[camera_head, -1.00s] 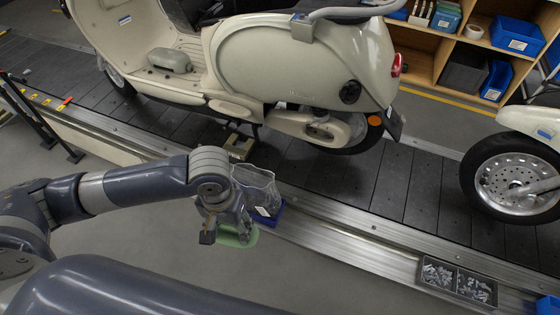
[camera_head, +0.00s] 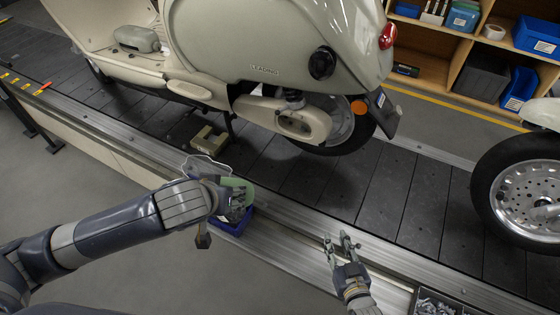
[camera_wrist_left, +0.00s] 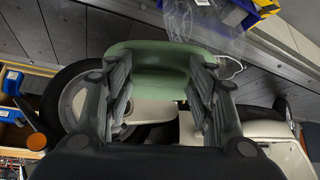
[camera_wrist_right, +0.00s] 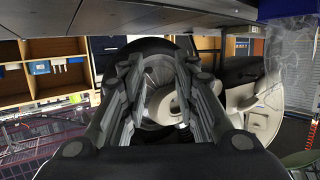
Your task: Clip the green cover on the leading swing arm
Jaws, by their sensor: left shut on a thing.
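The green cover (camera_head: 240,184) is held in my left gripper (camera_head: 234,200) above the near rail of the conveyor. In the left wrist view the cover (camera_wrist_left: 160,62) spans the gap between the two fingers. The cream swing arm (camera_head: 283,117) of the middle scooter (camera_head: 265,50) runs to its rear wheel, beyond and to the right of the cover, clearly apart from it. My right gripper (camera_head: 343,243) is open and empty above the near rail. In the right wrist view its fingers (camera_wrist_right: 160,68) stand apart, with the wheel behind them.
A blue bin (camera_head: 232,221) with a clear bag (camera_head: 204,167) sits below my left gripper at the near rail. A tray of small metal parts (camera_head: 433,303) lies at lower right. Another scooter's wheel (camera_head: 522,190) stands at right. The slats (camera_head: 345,190) between the scooters are clear.

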